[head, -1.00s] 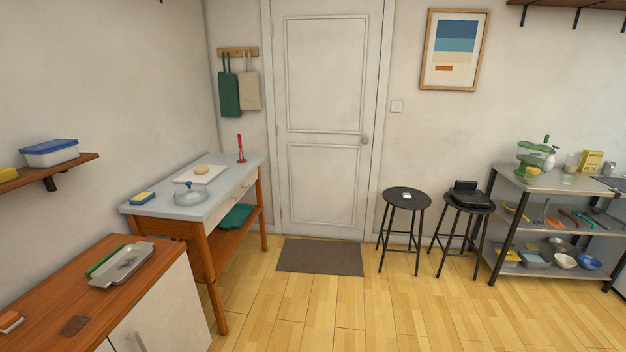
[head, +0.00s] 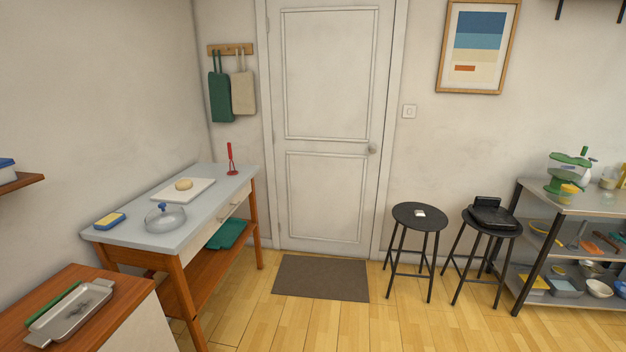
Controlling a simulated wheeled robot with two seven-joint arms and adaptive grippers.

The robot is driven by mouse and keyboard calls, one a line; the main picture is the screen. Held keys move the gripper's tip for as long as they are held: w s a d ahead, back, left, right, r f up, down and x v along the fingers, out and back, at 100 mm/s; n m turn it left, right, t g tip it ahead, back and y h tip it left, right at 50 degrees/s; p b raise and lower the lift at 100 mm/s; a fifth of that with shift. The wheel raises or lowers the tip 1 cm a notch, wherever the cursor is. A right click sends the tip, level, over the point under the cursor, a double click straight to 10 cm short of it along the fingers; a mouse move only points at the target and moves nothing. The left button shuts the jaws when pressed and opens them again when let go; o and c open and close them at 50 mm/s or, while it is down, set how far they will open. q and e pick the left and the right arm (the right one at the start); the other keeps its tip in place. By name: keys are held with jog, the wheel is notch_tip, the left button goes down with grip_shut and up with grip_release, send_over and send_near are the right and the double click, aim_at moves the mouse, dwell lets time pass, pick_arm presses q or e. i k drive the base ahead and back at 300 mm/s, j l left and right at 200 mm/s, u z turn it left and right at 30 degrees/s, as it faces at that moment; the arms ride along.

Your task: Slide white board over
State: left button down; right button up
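A white board (head: 203,194) lies flat on the grey top of the wooden-legged table (head: 133,233), towards its back left. A round tan piece (head: 184,184), like bread or dough, sits on the board. A clear lid with a blue knob (head: 165,218) stands on the tabletop in front of the board. A yellow and blue sponge (head: 110,221) lies at the table's left end. A red-handled tool (head: 231,160) stands upright near the far right corner. Neither of my grippers shows in the head view.
A wooden cabinet (head: 125,287) with a grey tray (head: 72,318) stands at the near left. The floor (head: 290,322) before the table is open, with a dark mat (head: 322,278) by the door. Two black stools (head: 420,216) and a metal shelf (head: 575,202) stand at the right.

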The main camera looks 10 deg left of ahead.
aim_at(170, 194)
jog(key=i+l+u, duration=0.2)
jog(key=i, duration=0.6)
jog(key=i+l+u, duration=0.2)
jog(key=i+u, duration=0.3)
jog(key=i+l+u, duration=1.1)
jog(key=l+u, duration=0.3)
jog(key=l, duration=0.6)
jog(key=l+u, duration=0.45)
jog(key=l, duration=0.6)
